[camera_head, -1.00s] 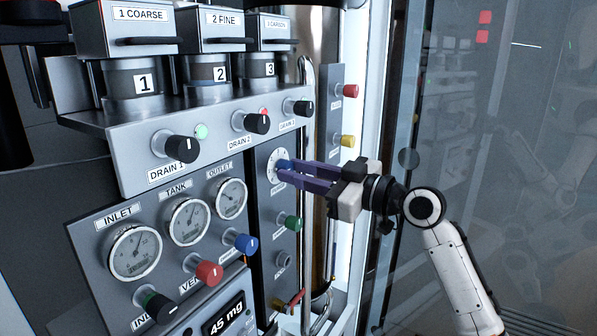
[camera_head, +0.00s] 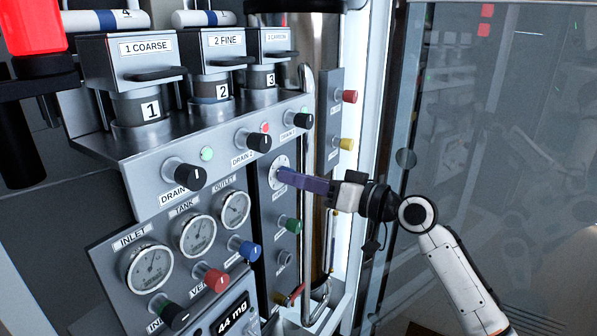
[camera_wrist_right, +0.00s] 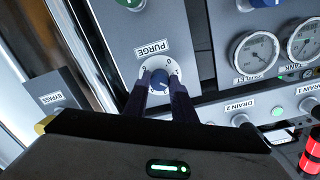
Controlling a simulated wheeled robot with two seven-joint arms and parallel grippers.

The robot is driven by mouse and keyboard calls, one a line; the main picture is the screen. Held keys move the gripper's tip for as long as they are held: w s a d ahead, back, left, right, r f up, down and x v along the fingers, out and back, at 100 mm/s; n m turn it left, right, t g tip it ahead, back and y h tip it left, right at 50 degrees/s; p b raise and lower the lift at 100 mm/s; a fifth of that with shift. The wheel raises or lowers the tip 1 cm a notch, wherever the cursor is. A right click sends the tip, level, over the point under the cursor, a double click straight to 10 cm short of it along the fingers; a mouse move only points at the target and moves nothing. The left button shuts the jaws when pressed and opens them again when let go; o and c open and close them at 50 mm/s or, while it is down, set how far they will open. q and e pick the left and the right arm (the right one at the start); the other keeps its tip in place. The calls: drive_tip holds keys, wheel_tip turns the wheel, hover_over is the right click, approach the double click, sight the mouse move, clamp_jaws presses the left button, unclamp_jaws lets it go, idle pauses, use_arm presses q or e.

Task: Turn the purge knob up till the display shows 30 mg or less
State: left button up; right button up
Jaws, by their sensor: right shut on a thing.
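The purge knob (camera_wrist_right: 160,78) is a small blue knob on a white numbered dial, under a PURGE label in the right wrist view. In the head view its white dial (camera_head: 279,160) shows on the dark panel, and the knob itself is mostly hidden by my fingers. My right gripper (camera_head: 285,176) is shut on the knob, with its purple fingers on either side; it also shows in the right wrist view (camera_wrist_right: 162,88). The display (camera_head: 232,318) at the bottom of the head view reads 44 mg. My left gripper is not in view.
The INLET, TANK and OUTLET gauges (camera_head: 198,236) sit left of the purge dial. A green knob (camera_head: 293,226) is just below it. Drain knobs (camera_head: 258,142) line the ledge above. A vertical metal pipe (camera_head: 308,200) runs close to the right gripper.

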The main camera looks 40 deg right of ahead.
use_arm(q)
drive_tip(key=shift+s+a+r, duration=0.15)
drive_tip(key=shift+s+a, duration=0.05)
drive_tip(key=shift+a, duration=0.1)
use_arm(e)
drive_tip(key=shift+m, duration=0.4)
drive_tip(key=o, duration=1.1)
drive_tip(key=shift+c, duration=0.2)
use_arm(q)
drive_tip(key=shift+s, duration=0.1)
use_arm(e)
drive_tip(key=shift+s, duration=0.1)
use_arm(q)
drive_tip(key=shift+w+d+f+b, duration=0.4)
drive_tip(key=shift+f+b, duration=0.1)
drive_tip(key=shift+b, duration=0.4)
use_arm(e)
drive_tip(key=v, duration=1)
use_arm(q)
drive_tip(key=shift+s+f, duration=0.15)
